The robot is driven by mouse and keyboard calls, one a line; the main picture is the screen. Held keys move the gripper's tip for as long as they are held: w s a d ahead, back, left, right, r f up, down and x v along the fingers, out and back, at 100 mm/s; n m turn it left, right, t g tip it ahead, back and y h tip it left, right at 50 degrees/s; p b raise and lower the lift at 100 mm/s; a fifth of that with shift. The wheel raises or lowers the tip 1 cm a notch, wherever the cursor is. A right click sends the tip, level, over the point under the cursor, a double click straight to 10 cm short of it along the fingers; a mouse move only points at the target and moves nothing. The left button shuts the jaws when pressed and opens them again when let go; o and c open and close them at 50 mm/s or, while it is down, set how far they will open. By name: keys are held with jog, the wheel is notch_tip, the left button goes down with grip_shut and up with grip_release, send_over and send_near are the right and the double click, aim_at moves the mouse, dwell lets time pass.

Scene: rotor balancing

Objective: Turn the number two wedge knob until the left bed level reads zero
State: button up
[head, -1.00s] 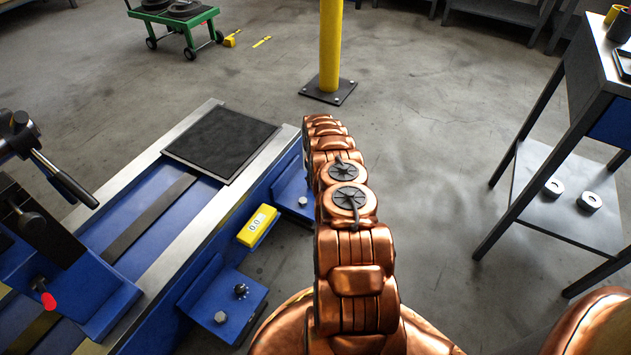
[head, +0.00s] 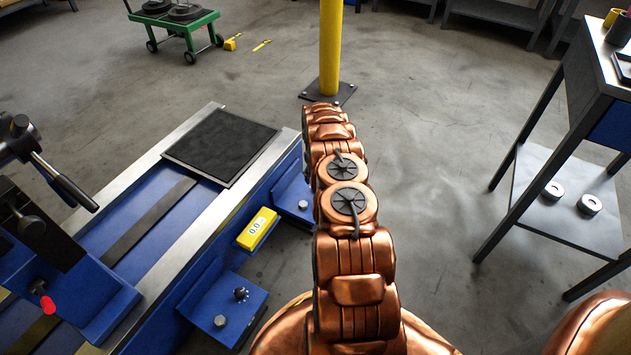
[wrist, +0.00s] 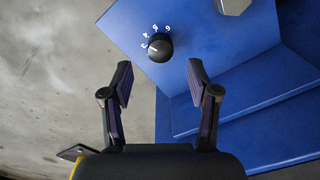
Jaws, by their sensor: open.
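In the wrist view a black round knob (wrist: 160,47) with a white pointer and white marks around it sits on a blue bracket (wrist: 205,50). My gripper (wrist: 161,77) is open and empty, its fingertips apart and short of the knob, which lies between them in the picture. In the head view my copper arm hides the gripper. A near blue bracket (head: 200,305) carries a small black knob (head: 240,294); a far blue bracket (head: 290,193) is partly behind my arm. A yellow level (head: 257,229) on the bed's side seems to read 0.0.
The blue machine bed (head: 135,235) with steel rails fills the left. A yellow post (head: 330,50) stands beyond my arm. A dark table (head: 560,160) with two rings on its lower shelf stands right. A green cart (head: 175,22) is far back. Floor between post and table is clear.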

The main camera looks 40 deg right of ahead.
notch_tip(320, 180, up, 7)
dwell(0.4)
dwell(0.5)
